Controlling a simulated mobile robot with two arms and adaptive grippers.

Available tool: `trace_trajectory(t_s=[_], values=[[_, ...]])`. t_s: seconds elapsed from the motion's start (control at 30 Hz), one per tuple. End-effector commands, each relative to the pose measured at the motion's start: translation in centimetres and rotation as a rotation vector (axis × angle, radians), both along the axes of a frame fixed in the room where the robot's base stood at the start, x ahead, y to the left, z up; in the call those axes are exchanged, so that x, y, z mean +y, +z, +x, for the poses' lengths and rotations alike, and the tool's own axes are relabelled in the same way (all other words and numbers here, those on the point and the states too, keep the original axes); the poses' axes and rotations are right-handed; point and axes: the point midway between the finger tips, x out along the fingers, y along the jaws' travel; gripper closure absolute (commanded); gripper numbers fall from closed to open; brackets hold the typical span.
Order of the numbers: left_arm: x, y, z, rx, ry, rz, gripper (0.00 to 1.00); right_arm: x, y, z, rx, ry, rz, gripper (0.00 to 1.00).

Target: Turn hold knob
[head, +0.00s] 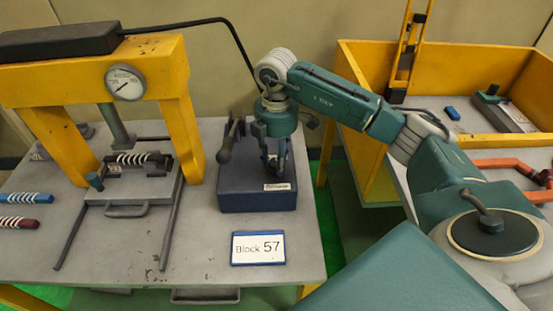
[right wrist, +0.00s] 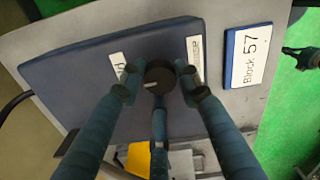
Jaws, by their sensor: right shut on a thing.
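The hold knob (right wrist: 158,77) is a small dark round knob with a pale pointer line, on top of a dark blue box (head: 245,203). In the right wrist view the box top (right wrist: 75,85) bears a label partly hidden by a finger; only "ld" shows. My right gripper (head: 273,170) points straight down over the box. In the right wrist view its fingers (right wrist: 159,90) stand around the knob, shut on it. In the head view the fingers hide the knob.
A dark lever (head: 230,141) stands at the box's left side. A yellow press (head: 95,75) with a gauge stands left, over a striped coil part (head: 130,158). A "Block 57" sign (head: 258,248) lies in front of the box. A yellow-walled bench (head: 365,150) is at right.

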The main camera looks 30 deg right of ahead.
Motion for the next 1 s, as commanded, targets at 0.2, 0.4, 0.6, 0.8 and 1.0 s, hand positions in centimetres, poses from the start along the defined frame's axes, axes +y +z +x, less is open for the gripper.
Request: trace_trajectory(t_s=[0.2, 0.4, 0.6, 0.8, 1.0], values=[[0.0, 0.11, 0.01, 0.0, 0.0, 0.0, 1.0, -0.03, 0.27, 0.23, -0.008, -0.041, 0.001, 0.93], [0.0, 0.11, 0.01, 0.0, 0.0, 0.0, 1.0, -0.03, 0.26, 0.24, -0.008, -0.048, 0.001, 0.93], [0.01, 0.11, 0.01, 0.0, 0.0, 0.0, 1.0, -0.03, 0.27, 0.25, -0.009, -0.047, 0.002, 0.93], [0.0, 0.11, 0.02, 0.0, 0.0, 0.0, 1.0, -0.02, 0.19, 0.17, -0.006, -0.046, 0.0, 0.48], [0.27, 0.08, -0.07, 0.0, 0.0, 0.003, 1.0, -0.01, 0.15, 0.1, -0.003, -0.045, 0.0, 0.48]])
